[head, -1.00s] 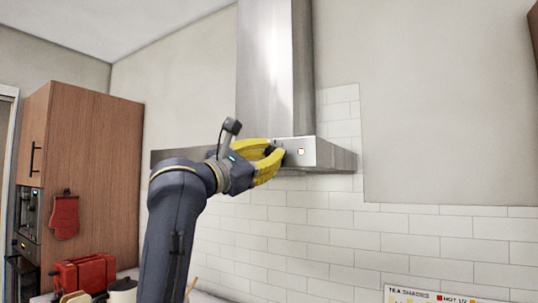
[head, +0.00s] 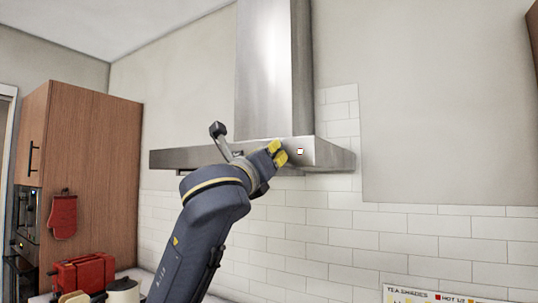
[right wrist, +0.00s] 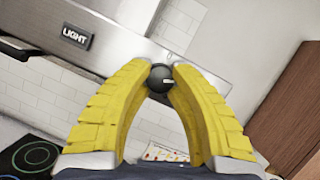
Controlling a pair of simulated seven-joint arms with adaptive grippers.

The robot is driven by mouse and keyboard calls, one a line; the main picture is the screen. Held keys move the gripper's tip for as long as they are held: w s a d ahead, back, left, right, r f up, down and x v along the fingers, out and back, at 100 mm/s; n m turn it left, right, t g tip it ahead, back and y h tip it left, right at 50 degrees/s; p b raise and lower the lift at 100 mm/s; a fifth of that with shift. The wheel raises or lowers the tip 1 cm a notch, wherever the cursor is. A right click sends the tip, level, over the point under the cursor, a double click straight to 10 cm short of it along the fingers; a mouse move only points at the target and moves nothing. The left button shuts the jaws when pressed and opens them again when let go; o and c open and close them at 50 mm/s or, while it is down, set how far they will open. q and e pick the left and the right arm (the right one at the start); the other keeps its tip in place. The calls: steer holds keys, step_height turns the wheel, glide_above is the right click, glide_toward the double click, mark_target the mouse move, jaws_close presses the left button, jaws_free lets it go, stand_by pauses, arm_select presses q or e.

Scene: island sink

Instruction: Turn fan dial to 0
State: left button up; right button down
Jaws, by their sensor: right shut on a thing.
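The range hood (head: 215,157) is steel and hangs on the wall in the head view. The fan dial (right wrist: 160,79), a round black knob with a short white mark, sits on the hood's front face. My right gripper (head: 279,152) is at the hood front in the head view and hides the dial there. In the right wrist view its yellow fingers (right wrist: 160,72) are shut on the dial, one on each side. The white mark shows between the fingertips. Dial numbers cannot be read. My left gripper is out of view.
A LIGHT label (right wrist: 77,36) is on the hood face. Cooktop rings (right wrist: 35,156) show below. A wood cabinet (head: 95,190) and a red toaster (head: 83,273) stand left.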

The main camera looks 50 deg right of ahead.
steer(key=n+t+y, duration=0.1)
steer(key=n, duration=0.2)
steer(key=n+t+y, duration=0.1)
steer(key=n, duration=0.2)
steer(key=n+t+y, duration=0.1)
steer(key=n, duration=0.2)
steer(key=shift+s+n+y, duration=0.15)
steer(key=shift+n+y, duration=0.15)
steer(key=n+y, duration=0.1)
steer(key=n, duration=0.2)
steer(key=n+y, duration=0.1)
steer(key=n, duration=0.2)
steer(key=shift+r+n+g, duration=0.15)
steer(key=shift+n+g, duration=0.15)
steer(key=shift+d, duration=0.1)
steer(key=c, duration=1.1)
jaws_free()
steer(key=shift+v, duration=3.75)
steer(key=shift+r, duration=0.15)
